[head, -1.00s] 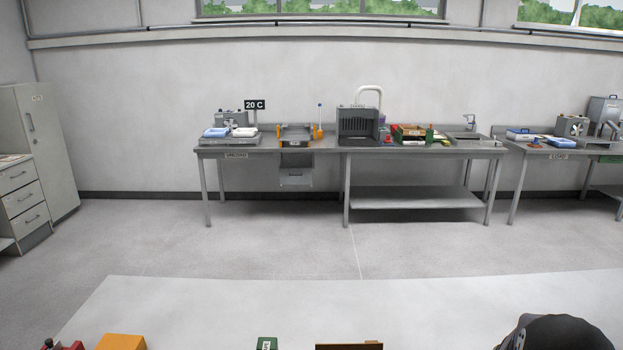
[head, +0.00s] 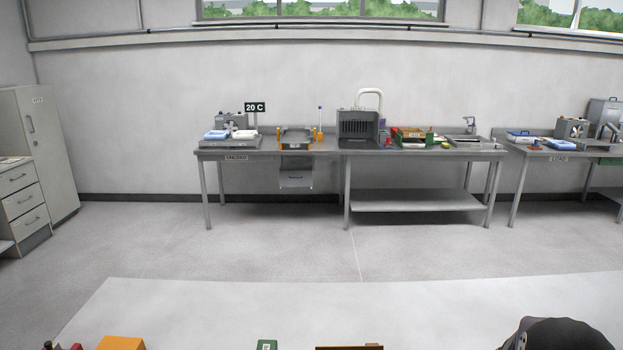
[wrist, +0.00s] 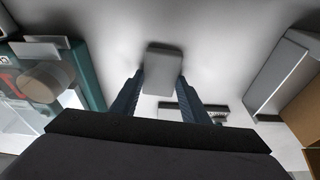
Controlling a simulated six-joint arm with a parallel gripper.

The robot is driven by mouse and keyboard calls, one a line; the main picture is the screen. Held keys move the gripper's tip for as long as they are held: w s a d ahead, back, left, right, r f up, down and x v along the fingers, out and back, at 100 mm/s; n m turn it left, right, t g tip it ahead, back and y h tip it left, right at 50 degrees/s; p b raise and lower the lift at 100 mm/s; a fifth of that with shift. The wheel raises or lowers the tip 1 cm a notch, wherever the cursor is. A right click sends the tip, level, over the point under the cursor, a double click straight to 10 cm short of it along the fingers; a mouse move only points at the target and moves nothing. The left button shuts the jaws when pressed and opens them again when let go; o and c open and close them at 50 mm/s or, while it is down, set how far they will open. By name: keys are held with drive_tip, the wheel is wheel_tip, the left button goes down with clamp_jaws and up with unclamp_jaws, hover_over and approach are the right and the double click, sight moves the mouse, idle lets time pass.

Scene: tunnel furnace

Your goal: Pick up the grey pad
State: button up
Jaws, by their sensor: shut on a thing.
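The grey pad (wrist: 164,60) is a small grey block with rounded corners in the upper middle of the wrist view. My gripper (wrist: 162,82) is shut on it, with one dark blue finger at each side of its lower part. A pale surface lies behind the pad, and I cannot tell how far apart they are. The head view does not show the pad or the fingers. A dark rounded part of my arm shows at its bottom right.
In the wrist view, a green-edged container (wrist: 90,75) stands at left and a grey and brown box (wrist: 282,75) at right. A small comb-like grey item (wrist: 185,108) lies below the pad. Steel benches (head: 350,150) stand far off by the wall.

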drive_tip(key=shift+w+r+p+v, duration=0.1)
drive_tip(key=shift+w+p+v, duration=0.2)
drive_tip(key=shift+p+v, duration=0.7)
drive_tip(key=shift+w+r+p+v, duration=0.1)
drive_tip(key=shift+w+p+v, duration=0.15)
drive_tip(key=shift+p+v, duration=0.8)
drive_tip(key=shift+w+p+v, duration=0.3)
drive_tip(key=shift+p+v, duration=0.25)
drive_tip(key=shift+v, duration=0.85)
